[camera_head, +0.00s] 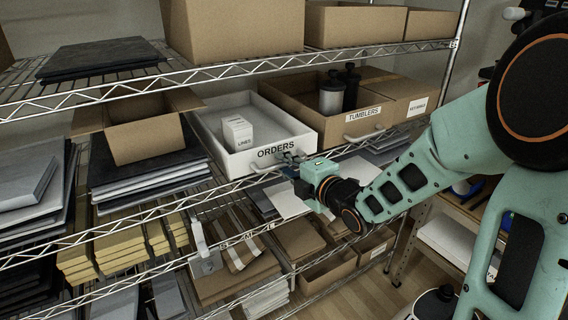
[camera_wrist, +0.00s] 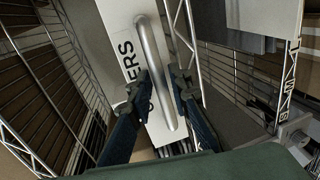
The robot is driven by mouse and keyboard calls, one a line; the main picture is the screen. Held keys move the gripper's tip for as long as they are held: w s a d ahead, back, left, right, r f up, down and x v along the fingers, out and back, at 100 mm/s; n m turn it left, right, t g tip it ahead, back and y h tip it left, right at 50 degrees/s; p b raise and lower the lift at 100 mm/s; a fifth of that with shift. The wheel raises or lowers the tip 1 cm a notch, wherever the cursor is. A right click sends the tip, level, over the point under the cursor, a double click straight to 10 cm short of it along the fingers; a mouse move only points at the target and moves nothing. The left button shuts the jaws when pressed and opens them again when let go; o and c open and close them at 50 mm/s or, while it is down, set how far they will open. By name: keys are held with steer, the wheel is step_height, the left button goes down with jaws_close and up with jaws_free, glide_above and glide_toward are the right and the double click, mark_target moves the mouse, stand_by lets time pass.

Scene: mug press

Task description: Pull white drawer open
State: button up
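The white drawer (camera_head: 211,123) marked "ORDERS" sits on the middle wire shelf in the head view, with a small white box marked "LINES" (camera_head: 237,133) inside it. Its front panel (camera_wrist: 118,20) and grey bar handle (camera_wrist: 153,62) show in the wrist view. My gripper (camera_wrist: 164,86) is open in front of the panel, with one finger on each side of the handle. I cannot tell whether the fingers touch the handle. In the head view my gripper (camera_head: 292,166) is at the right part of the drawer front and hides the handle partly.
A cardboard "TUMBLERS" bin (camera_head: 318,118) stands just right of the drawer. An open cardboard box (camera_head: 143,136) stands to its left on dark stacked sheets. The wire shelf edge (camera_head: 237,184) runs just below the drawer front. Papers and bins fill the shelf below.

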steer(key=shift+w+a+f, duration=0.1)
steer(key=shift+w+a, duration=0.1)
steer(key=shift+w, duration=0.05)
steer(key=shift+c, duration=0.3)
jaws_close()
